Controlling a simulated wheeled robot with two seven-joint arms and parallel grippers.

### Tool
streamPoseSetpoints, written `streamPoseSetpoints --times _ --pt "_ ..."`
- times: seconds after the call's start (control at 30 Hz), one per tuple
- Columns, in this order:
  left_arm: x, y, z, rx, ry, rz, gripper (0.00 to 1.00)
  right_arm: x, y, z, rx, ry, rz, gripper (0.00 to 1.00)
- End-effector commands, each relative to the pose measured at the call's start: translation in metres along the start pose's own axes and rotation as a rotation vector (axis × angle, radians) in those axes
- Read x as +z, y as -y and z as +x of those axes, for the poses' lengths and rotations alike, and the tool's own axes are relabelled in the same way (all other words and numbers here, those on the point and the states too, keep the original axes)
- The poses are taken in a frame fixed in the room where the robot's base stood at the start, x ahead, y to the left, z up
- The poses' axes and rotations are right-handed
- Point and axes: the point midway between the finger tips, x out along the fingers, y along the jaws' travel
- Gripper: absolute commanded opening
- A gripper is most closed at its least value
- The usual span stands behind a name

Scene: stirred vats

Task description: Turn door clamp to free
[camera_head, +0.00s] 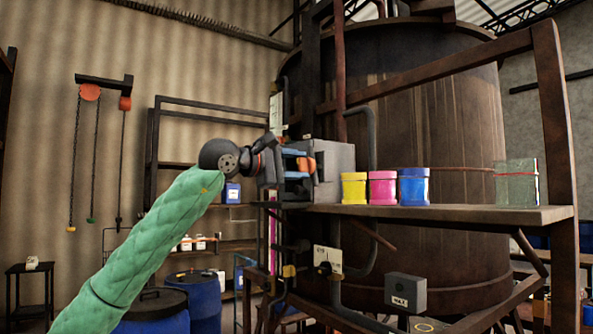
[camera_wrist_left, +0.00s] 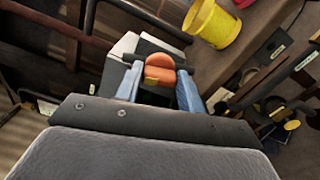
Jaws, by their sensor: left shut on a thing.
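The door clamp appears as a rounded orange piece (camera_head: 307,164) at the front of a grey box (camera_head: 337,160) on the shelf's left end. In the left wrist view the orange clamp (camera_wrist_left: 161,63) has a small yellow part at its near end. My left gripper (camera_head: 297,164) has come in from the left and is shut on the clamp. Its two blue fingers (camera_wrist_left: 159,88) sit on either side of the clamp in the wrist view. The fingers partly hide the clamp in the head view. My right gripper is in neither view.
A yellow tub (camera_head: 354,188), a pink tub (camera_head: 382,188), a blue tub (camera_head: 413,186) and a glass block (camera_head: 516,183) stand along the shelf (camera_head: 450,213), right of the box. A big wooden vat (camera_head: 440,120) rises behind. Blue drums (camera_head: 203,300) stand low at left.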

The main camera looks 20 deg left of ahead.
Motion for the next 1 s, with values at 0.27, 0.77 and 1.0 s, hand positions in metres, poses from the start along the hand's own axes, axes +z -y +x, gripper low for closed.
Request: streamPoseSetpoints --times 0.27,0.77,1.0 --pt "0.000 0.002 0.000 0.001 0.000 0.162 0.15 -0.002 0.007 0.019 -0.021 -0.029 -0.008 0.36" --pt "0.000 0.002 0.000 -0.001 0.001 0.248 0.15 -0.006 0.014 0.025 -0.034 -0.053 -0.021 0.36" --pt "0.000 0.002 0.000 -0.001 0.001 0.248 0.15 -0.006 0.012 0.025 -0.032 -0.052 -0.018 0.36"
